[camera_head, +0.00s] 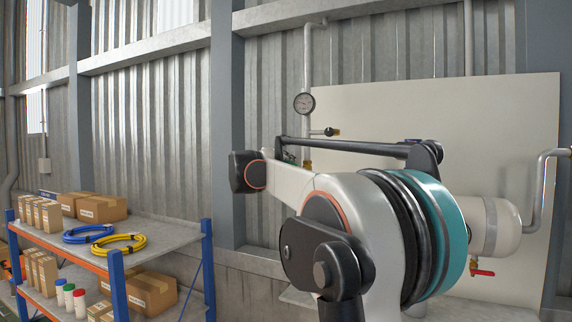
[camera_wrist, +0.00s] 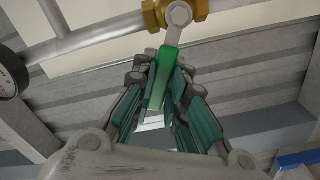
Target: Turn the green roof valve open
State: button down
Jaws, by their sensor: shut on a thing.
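The roof valve has a brass body (camera_wrist: 190,12) at the top of the wrist view, with a grey lever carrying a green grip (camera_wrist: 160,80). The lever points down in that picture, roughly across the grey pipe (camera_wrist: 90,38). My gripper (camera_wrist: 161,78) is shut on the green grip, with a finger on each side of it. In the head view, my arm hides most of the gripper and valve; only small green and brass bits show beside the vertical pipe (camera_head: 307,150).
A pressure gauge (camera_head: 304,103) and a side tap (camera_head: 330,132) are on the pipe above my arm. The pale tank (camera_head: 496,226) with a red-handled valve (camera_head: 482,272) is at right. A shelf (camera_head: 165,236) with boxes and coiled hoses stands at left.

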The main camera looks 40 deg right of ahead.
jog(key=m, duration=0.1)
jog(key=s+r+m, duration=0.1)
jog(key=m, duration=0.1)
jog(key=shift+d+r, duration=0.15)
jog(key=shift+d, duration=0.05)
jog(key=shift+s+d+r+m+p, duration=0.1)
jog(key=shift+s+r+m+p, duration=0.1)
jog(key=shift+m, duration=0.35)
jog(key=shift+s+d+r+m+p, duration=0.1)
jog(key=shift+r+m+p, duration=0.05)
jog(key=shift+m, duration=0.4)
jog(key=c, duration=1.6)
grip_release()
jog(key=shift+a, duration=0.1)
